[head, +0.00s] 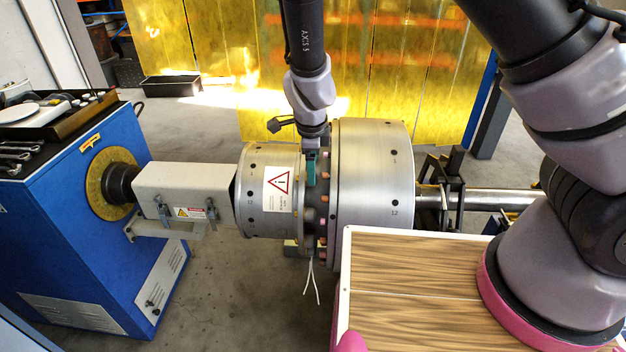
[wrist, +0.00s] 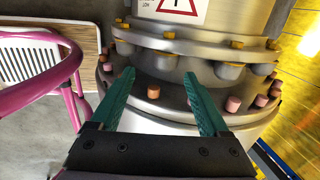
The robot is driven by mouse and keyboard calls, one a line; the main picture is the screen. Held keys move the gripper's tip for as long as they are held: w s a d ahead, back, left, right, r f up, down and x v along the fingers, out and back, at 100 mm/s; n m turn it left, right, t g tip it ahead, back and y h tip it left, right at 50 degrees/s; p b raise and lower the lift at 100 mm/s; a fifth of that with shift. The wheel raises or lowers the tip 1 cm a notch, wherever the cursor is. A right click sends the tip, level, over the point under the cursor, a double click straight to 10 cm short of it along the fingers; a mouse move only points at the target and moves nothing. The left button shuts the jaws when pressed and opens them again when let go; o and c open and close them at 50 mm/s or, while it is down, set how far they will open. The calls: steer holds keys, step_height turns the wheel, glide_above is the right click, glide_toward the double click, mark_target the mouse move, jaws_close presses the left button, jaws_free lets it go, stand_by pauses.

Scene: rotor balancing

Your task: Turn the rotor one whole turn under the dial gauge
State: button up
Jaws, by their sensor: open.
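The rotor is a large metal drum (head: 375,175) lying horizontally, with a narrower drum (head: 268,190) and a flange ring between them. Copper-coloured bolts ring the flange; one bolt (wrist: 153,90) shows between my finger lines in the wrist view. My gripper (head: 311,180) is above the flange, pointing down, its teal fingers (wrist: 159,76) apart with nothing clearly held. Whether the fingers touch a bolt is unclear. The drum carries marks such as "12" and a warning label (head: 279,188). I cannot make out the dial gauge in either view.
A blue machine stand (head: 90,230) with a grey drive housing (head: 185,192) joins the rotor at left. A shaft (head: 490,199) runs right through a dark support (head: 447,185). White wires (head: 311,282) hang below the flange. Yellow screens (head: 400,75) stand behind.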

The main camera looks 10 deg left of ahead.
steer(key=x, duration=0.6)
steer(key=shift+f, duration=0.15)
steer(key=shift+c, duration=0.3)
steer(key=shift+s, duration=0.1)
jaws_close()
stand_by(0.9)
